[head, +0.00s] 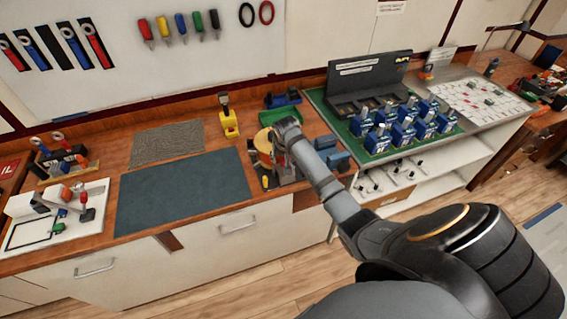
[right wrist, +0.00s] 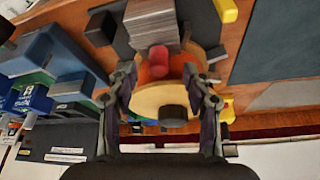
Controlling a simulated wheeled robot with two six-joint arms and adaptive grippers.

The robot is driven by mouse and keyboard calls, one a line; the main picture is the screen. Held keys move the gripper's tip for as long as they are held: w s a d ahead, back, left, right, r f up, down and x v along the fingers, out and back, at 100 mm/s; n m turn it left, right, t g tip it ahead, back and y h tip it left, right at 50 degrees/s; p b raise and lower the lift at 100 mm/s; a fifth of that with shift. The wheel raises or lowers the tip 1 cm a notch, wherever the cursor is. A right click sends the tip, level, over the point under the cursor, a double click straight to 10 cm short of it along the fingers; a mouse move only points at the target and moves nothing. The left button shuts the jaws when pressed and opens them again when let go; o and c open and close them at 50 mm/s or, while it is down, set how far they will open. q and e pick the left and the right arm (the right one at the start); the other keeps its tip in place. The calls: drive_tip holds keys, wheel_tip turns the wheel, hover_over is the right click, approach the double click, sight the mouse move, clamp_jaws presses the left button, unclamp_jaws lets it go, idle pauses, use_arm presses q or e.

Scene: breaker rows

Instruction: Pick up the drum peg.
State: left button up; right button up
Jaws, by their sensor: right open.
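A round wooden drum (head: 262,140) stands on the workbench, partly hidden by my right arm in the head view. In the right wrist view its pale round face (right wrist: 150,98) lies between the fingers. A red, rounded peg-like piece (right wrist: 158,58) and a dark short knob (right wrist: 172,115) show at the drum; I cannot tell which is the drum peg. My right gripper (right wrist: 160,85) is open, with one finger on each side of the drum. I see no clear grip on anything. My left gripper is not in view.
Blue blocks (head: 338,160) stand close to the right of the drum. A yellow holder (head: 229,122) and a green tray (head: 280,115) are behind it. A dark mat (head: 183,192) lies clear to the left. Blue breakers (head: 378,140) stand in rows on a green board (head: 330,112).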

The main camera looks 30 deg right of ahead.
sight(284, 160)
drive_tip(key=shift+p+x, duration=0.35)
drive_tip(key=shift+x, duration=1.6)
drive_tip(key=shift+r, duration=0.1)
clamp_jaws()
